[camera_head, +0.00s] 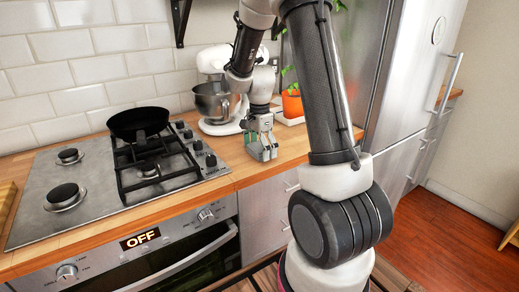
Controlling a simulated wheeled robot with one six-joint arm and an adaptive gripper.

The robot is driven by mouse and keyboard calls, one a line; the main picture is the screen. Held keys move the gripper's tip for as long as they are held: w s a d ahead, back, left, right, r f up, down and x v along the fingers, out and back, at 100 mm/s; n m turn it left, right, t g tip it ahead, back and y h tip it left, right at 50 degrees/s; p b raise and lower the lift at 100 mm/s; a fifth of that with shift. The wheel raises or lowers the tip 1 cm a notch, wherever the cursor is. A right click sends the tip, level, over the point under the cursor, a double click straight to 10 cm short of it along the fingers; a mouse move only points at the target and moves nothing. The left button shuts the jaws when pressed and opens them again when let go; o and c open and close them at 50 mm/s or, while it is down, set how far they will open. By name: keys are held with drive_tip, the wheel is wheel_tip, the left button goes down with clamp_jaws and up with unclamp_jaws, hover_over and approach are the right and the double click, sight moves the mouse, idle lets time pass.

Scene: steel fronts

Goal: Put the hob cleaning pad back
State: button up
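My gripper (262,149) points down at the wooden counter, just right of the hob and in front of the stand mixer. Its fingertips are at or very near the counter top. Greenish patches show at the fingers. I cannot tell whether they are the cleaning pad or part of the fingers, and I see no pad clearly anywhere else. The finger gap is too small to judge. The steel hob (100,205) has black burners and a black pan (138,121) on its back grate.
A white stand mixer (213,62) with a steel bowl (213,104) stands behind my gripper. A plant in an orange pot (292,104) stands right of it. A steel fridge (415,70) borders the right. The oven display (140,239) reads OFF. Some counter front is bare.

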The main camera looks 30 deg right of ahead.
sight(259, 146)
drive_tip(key=shift+r, duration=0.1)
wheel_tip(259, 146, up, 12)
drive_tip(key=f, duration=0.1)
drive_tip(key=s+a+r+n+t, duration=0.2)
drive_tip(key=s+a+r+n, duration=0.1)
drive_tip(key=s+r+n, duration=0.7)
drive_tip(key=s+a+f+n+t, duration=0.1)
drive_tip(key=s+a+n+t, duration=0.1)
drive_tip(key=s+n, duration=0.5)
drive_tip(key=s, duration=0.6)
drive_tip(key=shift+s+f+n, duration=0.3)
drive_tip(key=shift+s, duration=0.05)
